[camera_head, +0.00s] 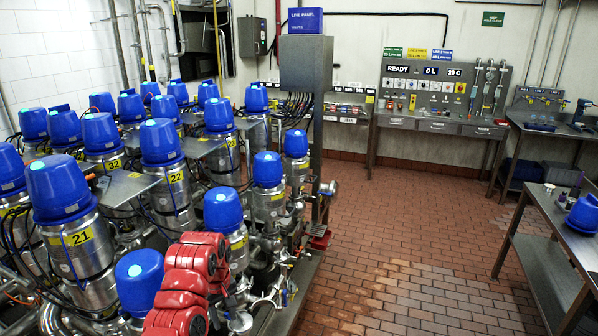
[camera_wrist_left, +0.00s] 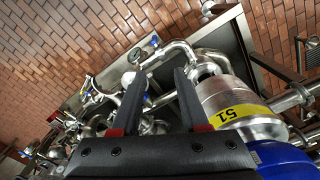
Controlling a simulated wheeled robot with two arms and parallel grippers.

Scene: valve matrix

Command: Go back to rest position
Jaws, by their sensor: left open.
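My left arm shows in red at the bottom of the head view, in front of the valve matrix. In the left wrist view my left gripper (camera_wrist_left: 160,76) is open, its two dark fingers apart with nothing held between them. Pipes and fittings show behind the fingers. A steel valve body with a yellow label reading 51 (camera_wrist_left: 232,115) is right beside the right finger; I cannot tell whether they touch. Its blue cap (camera_wrist_left: 280,158) is partly cut off. My right gripper is in neither view.
Blue-capped valves, including one labelled 21 (camera_head: 78,238) and one labelled 22 (camera_head: 176,178), crowd the left. A control panel (camera_head: 425,88) stands at the back wall. A metal table (camera_head: 552,215) at the right holds a blue cap (camera_head: 583,213). The brick floor (camera_head: 400,240) between is clear.

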